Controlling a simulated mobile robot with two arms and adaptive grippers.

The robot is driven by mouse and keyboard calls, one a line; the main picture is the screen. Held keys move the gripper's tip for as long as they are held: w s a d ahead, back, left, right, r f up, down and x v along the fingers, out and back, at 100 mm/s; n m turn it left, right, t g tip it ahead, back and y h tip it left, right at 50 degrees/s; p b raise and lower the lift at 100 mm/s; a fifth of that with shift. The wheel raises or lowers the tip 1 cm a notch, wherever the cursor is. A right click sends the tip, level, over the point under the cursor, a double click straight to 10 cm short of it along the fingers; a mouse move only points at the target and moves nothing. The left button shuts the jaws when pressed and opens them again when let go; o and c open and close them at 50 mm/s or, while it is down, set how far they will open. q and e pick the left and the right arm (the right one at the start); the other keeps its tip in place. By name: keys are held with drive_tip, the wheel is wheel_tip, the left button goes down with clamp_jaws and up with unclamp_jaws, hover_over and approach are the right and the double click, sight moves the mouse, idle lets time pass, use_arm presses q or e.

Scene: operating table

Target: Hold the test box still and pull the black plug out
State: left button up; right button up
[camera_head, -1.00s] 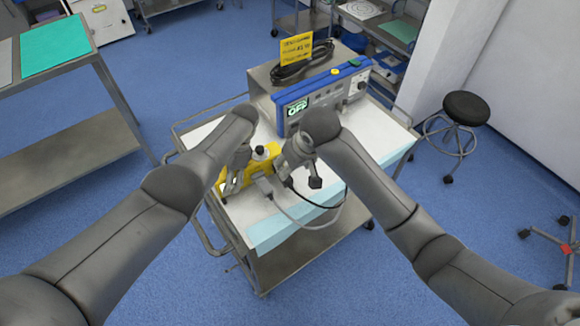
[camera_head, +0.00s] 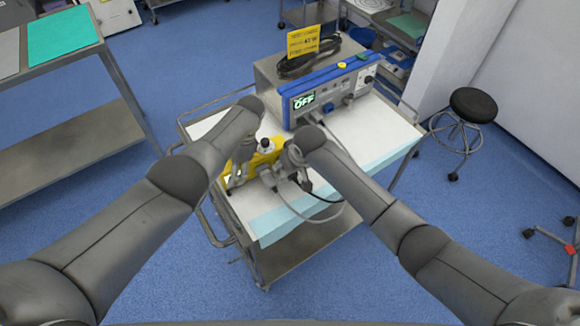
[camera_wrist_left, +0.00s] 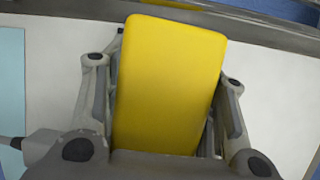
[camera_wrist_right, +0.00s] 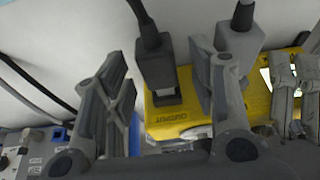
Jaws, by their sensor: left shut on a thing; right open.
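The yellow test box (camera_head: 268,157) lies on the white cart top. My left gripper (camera_head: 240,172) is shut on it; the left wrist view shows the yellow box (camera_wrist_left: 172,80) between the two fingers. My right gripper (camera_wrist_right: 168,95) is open, with one finger on each side of the black plug (camera_wrist_right: 153,62). Gaps show between the plug and the fingers. The plug's end meets the box side marked OUTPUT; how deep it sits I cannot tell. A grey plug (camera_wrist_right: 238,45) stands at the box, just right of my right finger.
A blue-framed device (camera_head: 330,90) reading OFF stands behind the box. A coiled black cable and a yellow sign (camera_head: 303,40) are on top of it. Grey and black cords loop at the cart's front edge, over pale blue cloth (camera_head: 290,218). A stool (camera_head: 476,105) stands right.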

sight(296, 180)
clamp_jaws()
drive_tip(key=shift+r, duration=0.15)
idle(0.4)
drive_tip(key=shift+s+d+g, duration=0.3)
drive_tip(key=shift+s+d, duration=0.05)
drive_tip(key=shift+s, duration=0.2)
idle(1.2)
use_arm(q)
drive_tip(key=shift+s, duration=0.1)
use_arm(e)
drive_tip(key=shift+s+d, duration=0.1)
drive_tip(key=shift+s, duration=0.2)
drive_tip(key=shift+s+d, duration=0.15)
drive_tip(key=shift+s, duration=0.1)
drive_tip(key=shift+s+d, duration=0.2)
drive_tip(key=shift+s, duration=0.1)
drive_tip(key=shift+s+d, duration=0.2)
drive_tip(key=shift+s, duration=0.15)
idle(0.4)
